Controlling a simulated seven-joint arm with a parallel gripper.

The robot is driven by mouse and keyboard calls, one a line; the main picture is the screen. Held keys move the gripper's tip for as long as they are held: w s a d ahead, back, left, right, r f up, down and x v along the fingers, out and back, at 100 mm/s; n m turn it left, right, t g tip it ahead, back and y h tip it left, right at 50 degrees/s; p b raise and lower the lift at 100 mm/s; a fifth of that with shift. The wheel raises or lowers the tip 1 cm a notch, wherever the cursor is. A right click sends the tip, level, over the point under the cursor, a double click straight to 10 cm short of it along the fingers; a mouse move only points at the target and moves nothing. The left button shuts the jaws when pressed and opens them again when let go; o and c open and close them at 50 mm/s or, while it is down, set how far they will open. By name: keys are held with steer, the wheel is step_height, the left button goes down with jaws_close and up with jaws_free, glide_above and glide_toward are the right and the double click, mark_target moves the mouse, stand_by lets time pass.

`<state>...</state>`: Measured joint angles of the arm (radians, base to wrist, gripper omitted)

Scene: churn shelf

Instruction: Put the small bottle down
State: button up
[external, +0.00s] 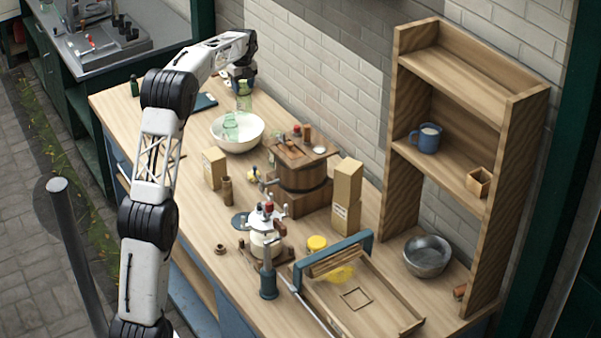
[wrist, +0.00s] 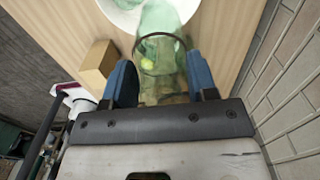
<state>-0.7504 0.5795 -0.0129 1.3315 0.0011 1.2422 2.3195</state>
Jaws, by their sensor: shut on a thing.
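My gripper (external: 243,80) is at the far end of the counter, above and just behind the white bowl (external: 252,139). It is shut on a small clear green glass bottle (external: 244,102), which hangs below it. In the wrist view, the blue fingers (wrist: 162,85) stand on both sides of the green glass (wrist: 165,75). A second green glass bottle (external: 231,128) shows at the bowl, apparently in it. In the wrist view, green glass (wrist: 168,18) also overlaps the bowl (wrist: 122,12). I cannot tell whether the held bottle's base touches anything.
A dark tablet-like slab (external: 205,102) lies left of the bowl. A small dark bottle (external: 134,88) stands at the far left edge. A wooden box (external: 214,168) and a barrel churn (external: 302,172) stand nearer. The brick wall is close on the right.

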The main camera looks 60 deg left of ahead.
mark_target(244, 94)
steer(key=shift+f, duration=0.1)
stand_by(0.3)
steer(key=shift+f, duration=2.3)
steer(key=o, duration=1.3)
steer(key=shift+c, duration=0.2)
steer(key=shift+r, duration=0.1)
step_height(244, 94, up, 13)
steer(key=shift+r, duration=0.1)
